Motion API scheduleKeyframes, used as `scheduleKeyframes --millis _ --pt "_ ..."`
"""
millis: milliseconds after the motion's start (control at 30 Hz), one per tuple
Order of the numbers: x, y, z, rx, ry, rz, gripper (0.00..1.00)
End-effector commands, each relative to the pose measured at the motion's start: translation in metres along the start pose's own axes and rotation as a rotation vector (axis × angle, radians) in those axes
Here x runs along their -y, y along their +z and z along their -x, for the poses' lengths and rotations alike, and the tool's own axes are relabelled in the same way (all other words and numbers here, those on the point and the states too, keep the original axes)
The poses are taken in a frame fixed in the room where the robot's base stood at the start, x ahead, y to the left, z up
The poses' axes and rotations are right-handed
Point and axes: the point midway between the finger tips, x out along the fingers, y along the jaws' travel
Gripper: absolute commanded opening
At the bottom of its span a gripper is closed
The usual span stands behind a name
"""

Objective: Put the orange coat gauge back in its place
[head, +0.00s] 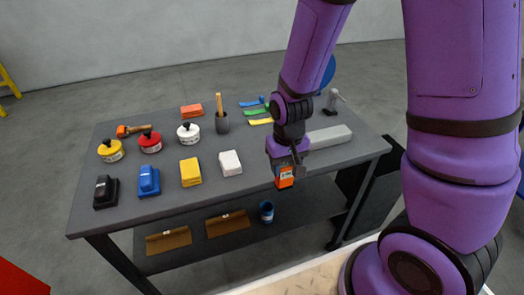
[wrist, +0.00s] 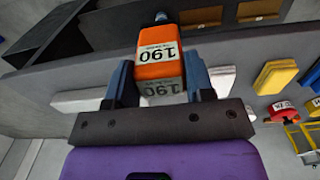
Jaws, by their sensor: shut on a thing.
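The orange coat gauge (head: 284,177) is a small block with a white label. It is held between the jaws of my gripper (head: 285,165), at the front edge of the grey table towards its right. In the wrist view the gauge (wrist: 158,58) shows a label reading 190 and a dark end, with a finger of my gripper (wrist: 160,85) on either side. The gauge looks clear of the tabletop. I cannot tell which spot on the table is its place.
On the table (head: 130,205) stand a white block (head: 230,162), a yellow block (head: 190,172), a blue block (head: 148,181), a black block (head: 105,191), several tins, and an orange block (head: 191,111). A long grey bar (head: 329,136) lies behind my gripper. A blue can (head: 266,211) stands on the lower shelf.

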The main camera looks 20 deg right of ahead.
Motion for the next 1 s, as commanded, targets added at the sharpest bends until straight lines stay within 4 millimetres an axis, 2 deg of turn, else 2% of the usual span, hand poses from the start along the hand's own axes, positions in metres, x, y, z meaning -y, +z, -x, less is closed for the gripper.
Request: scheduleKeyframes --millis 133,600,700,1000 --pt "-0.001 -0.022 -0.003 -0.001 0.0 -0.003 0.21" --pt "-0.005 -0.127 -0.012 -0.001 0.0 -0.001 0.21" --pt "-0.005 -0.14 -0.013 -0.001 0.0 -0.001 0.21" --pt "-0.006 -0.157 -0.019 0.001 0.0 -0.001 0.21"
